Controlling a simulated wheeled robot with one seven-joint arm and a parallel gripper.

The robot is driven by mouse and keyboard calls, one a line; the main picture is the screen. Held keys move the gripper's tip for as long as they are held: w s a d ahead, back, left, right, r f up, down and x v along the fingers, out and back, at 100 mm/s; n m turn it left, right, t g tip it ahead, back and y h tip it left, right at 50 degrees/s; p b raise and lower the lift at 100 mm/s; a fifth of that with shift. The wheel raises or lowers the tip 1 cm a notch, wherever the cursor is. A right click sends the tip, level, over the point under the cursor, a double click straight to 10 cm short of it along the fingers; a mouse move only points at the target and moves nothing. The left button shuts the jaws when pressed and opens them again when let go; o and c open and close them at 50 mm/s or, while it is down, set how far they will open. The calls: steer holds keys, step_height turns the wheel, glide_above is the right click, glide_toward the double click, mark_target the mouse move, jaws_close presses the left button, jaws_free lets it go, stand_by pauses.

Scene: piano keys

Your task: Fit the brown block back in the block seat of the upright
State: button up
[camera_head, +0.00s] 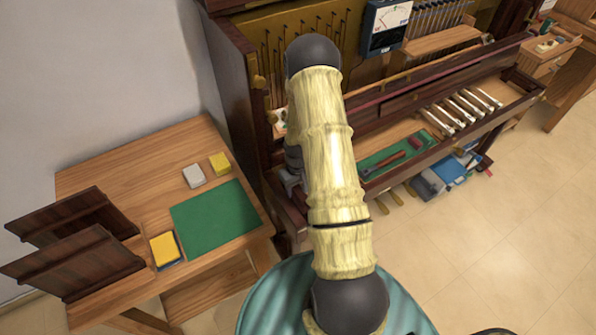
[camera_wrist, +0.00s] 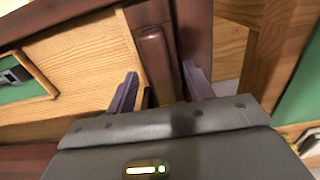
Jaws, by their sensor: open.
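In the wrist view, a reddish-brown block (camera_wrist: 153,55) with a rounded end lies between and beyond the fingertips of my gripper (camera_wrist: 160,71). My gripper is open, with one finger on each side of the block's line and a gap to the block on both sides. The block lies beside a darker brown wooden part of the upright (camera_wrist: 193,25). I cannot tell whether it sits fully in its seat. In the head view, the upright (camera_head: 232,90) is the dark piano case with its front open. My arm hides the block there, and most of my gripper.
A wooden side table (camera_head: 95,165) stands left of the upright, with a green mat (camera_head: 215,217), a grey block, yellow blocks and dark panels. A green strip with a tool (camera_head: 388,163) and several white-topped keys (camera_head: 463,105) lie right of my arm.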

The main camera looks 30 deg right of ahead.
step_height(320, 180, up, 17)
steer(key=b, duration=0.1)
stand_by(0.4)
steer(key=shift+f, duration=0.1)
stand_by(0.7)
steer(key=s+a+r+t+p, duration=0.1)
steer(key=s+a+r+t, duration=0.1)
steer(key=s+a+r, duration=1)
steer(key=shift+s+a+t+p, duration=0.2)
steer(key=shift+a+t+p, duration=0.1)
steer(key=shift+a, duration=0.5)
steer(key=shift+r, duration=0.1)
